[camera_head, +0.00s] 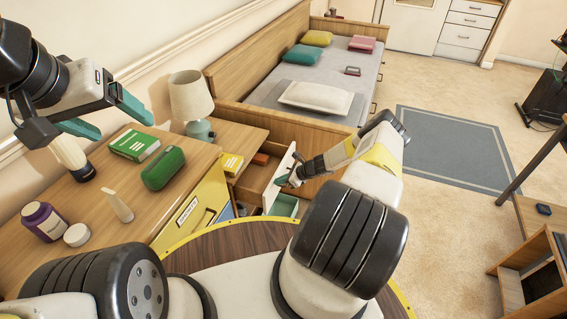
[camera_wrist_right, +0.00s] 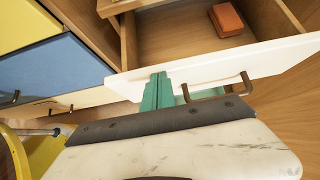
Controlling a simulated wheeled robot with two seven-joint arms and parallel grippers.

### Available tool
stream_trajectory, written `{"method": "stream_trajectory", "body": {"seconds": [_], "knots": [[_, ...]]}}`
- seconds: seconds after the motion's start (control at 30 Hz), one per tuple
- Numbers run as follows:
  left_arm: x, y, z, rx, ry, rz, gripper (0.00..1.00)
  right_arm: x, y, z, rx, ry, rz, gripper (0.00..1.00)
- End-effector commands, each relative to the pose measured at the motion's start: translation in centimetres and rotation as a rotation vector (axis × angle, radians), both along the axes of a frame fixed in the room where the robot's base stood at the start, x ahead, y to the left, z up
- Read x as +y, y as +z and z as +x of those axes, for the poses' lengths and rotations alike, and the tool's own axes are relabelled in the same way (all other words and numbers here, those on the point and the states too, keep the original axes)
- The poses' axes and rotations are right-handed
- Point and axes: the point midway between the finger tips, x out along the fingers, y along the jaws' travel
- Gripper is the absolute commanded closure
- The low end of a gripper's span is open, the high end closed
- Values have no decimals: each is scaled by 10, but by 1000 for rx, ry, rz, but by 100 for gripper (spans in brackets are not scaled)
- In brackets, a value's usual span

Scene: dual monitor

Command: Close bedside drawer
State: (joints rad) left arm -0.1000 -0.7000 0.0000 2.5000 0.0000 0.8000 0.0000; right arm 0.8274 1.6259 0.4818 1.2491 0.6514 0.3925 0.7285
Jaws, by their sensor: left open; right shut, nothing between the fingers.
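The bedside drawer (camera_head: 256,186) is pulled open from the nightstand beside the bed. Its white front (camera_wrist_right: 222,66) and dark handle (camera_wrist_right: 219,85) show in the right wrist view. An orange-brown box (camera_wrist_right: 228,18) lies inside the drawer. My right gripper (camera_head: 284,181) is shut and empty at the drawer's front. In the right wrist view its teal fingertips (camera_wrist_right: 158,92) overlap the front, left of the handle's middle; whether they touch it I cannot tell. My left gripper (camera_head: 113,117) is open and empty, above the desk at the upper left.
The wooden desk (camera_head: 90,200) holds a green book (camera_head: 134,145), a green case (camera_head: 164,168), a purple bottle (camera_head: 44,220) and several small items. A lamp (camera_head: 190,97) stands behind. The bed (camera_head: 350,75) lies beyond the drawer. Floor (camera_head: 440,215) is free to the right.

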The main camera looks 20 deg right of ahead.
Motion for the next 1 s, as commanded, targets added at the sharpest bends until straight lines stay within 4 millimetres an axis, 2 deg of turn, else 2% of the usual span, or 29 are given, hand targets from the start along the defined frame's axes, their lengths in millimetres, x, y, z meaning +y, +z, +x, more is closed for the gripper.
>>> {"method": "stream_trajectory", "body": {"seconds": [0.03,0.1,0.4,0.63,1.0], "knots": [[0,0,0,0,0,0,22,14,-1,8,0,6,1,100],[0,0,0,0,0,0,22,27,0,19,0,6,0,100],[0,0,0,0,0,0,22,70,-1,53,0,3,-1,100],[0,0,0,0,0,0,22,85,0,65,0,0,0,100],[0,0,0,0,0,0,22,87,0,68,0,0,0,100]]}}
